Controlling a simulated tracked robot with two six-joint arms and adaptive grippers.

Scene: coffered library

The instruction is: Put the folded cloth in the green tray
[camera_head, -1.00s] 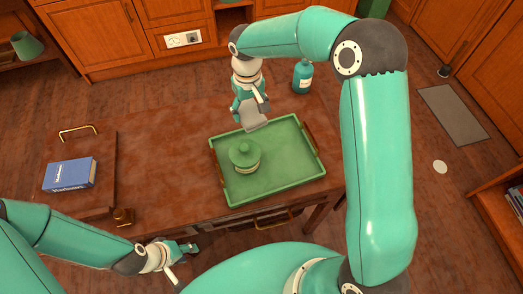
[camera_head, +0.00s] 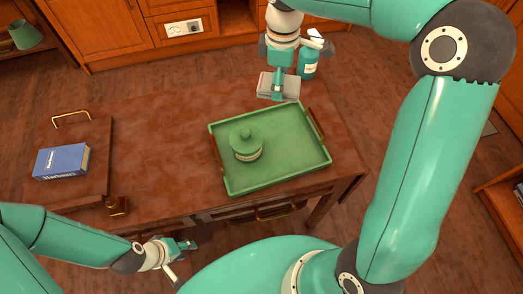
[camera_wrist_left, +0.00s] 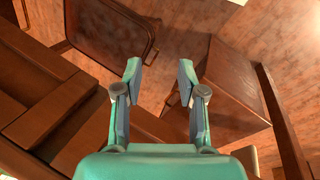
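The folded cloth (camera_head: 292,88), grey with a reddish edge, is in my right gripper (camera_head: 278,92) above the back of the table, just behind the green tray. The right part of the tray is bare. My left gripper (camera_head: 183,261) is off the table's front edge, far from the cloth. In the left wrist view its fingers (camera_wrist_left: 160,72) are apart with nothing between them.
A blue box (camera_head: 62,161) lies on a wooden board (camera_head: 95,190) with brass handles at the table's left. The table between board and tray is clear.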

